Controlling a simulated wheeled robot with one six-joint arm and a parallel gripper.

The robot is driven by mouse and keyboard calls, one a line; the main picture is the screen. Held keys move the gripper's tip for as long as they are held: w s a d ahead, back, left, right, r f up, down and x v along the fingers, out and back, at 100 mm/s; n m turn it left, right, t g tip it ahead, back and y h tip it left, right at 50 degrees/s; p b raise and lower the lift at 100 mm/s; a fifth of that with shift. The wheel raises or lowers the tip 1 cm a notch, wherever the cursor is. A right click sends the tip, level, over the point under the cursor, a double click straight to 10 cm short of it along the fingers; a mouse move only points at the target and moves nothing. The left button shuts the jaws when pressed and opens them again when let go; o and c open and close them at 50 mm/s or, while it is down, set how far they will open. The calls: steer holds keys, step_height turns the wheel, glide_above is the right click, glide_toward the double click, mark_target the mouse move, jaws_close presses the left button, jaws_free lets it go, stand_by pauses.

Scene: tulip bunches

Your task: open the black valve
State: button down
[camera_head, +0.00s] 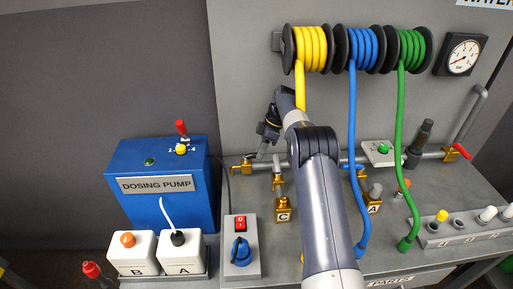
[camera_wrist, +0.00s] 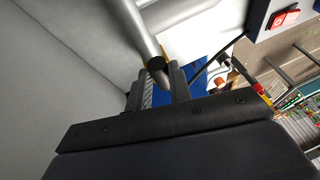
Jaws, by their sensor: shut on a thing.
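My gripper (camera_head: 262,146) is at the left end of the grey pipe behind the bench, against the back wall. In the wrist view, the fingers of my gripper (camera_wrist: 158,84) are closed about the dark end of a grey round bar (camera_wrist: 141,33). I cannot tell whether this bar is part of the black valve. No black valve handle shows clearly in the head view; my gripper and arm cover part of the pipe there. A brass valve (camera_head: 278,181) sits just right of my gripper, and brass fitting C (camera_head: 283,209) stands in front of it.
A blue dosing pump (camera_head: 140,163) stands left, with white containers B (camera_head: 131,259) and A (camera_head: 184,257) before it. A grey switch box (camera_head: 241,268) is at the front. Yellow (camera_head: 300,85), blue (camera_head: 352,120) and green (camera_head: 399,150) hoses hang from wall reels.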

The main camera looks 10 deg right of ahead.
steer(key=shift+w+n, duration=0.2)
steer(key=shift+n, duration=0.2)
steer(key=c, duration=1.3)
jaws_free()
